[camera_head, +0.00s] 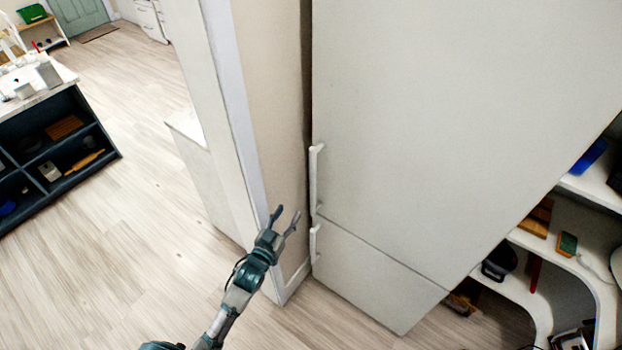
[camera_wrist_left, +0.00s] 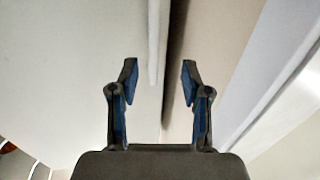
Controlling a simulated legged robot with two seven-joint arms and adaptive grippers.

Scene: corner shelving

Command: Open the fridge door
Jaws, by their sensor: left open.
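The fridge (camera_head: 440,120) is a tall white unit with a large upper door and a smaller lower door (camera_head: 370,280). Both doors look shut. The upper handle (camera_head: 316,178) is a white vertical bar at the door's left edge, and the lower handle (camera_head: 315,243) sits just below it. My left gripper (camera_head: 286,216) is open and empty, left of the handles in the head view. In the left wrist view a white vertical bar, apparently a handle (camera_wrist_left: 153,45), lies ahead between the open fingers (camera_wrist_left: 160,80), with no visible contact. My right gripper does not show.
A beige wall panel with a white edge (camera_head: 225,90) stands directly left of the fridge. Curved white shelves (camera_head: 515,290) with several items are at the right. A dark island (camera_head: 60,150) stands at the far left, with open wooden floor (camera_head: 130,220) between.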

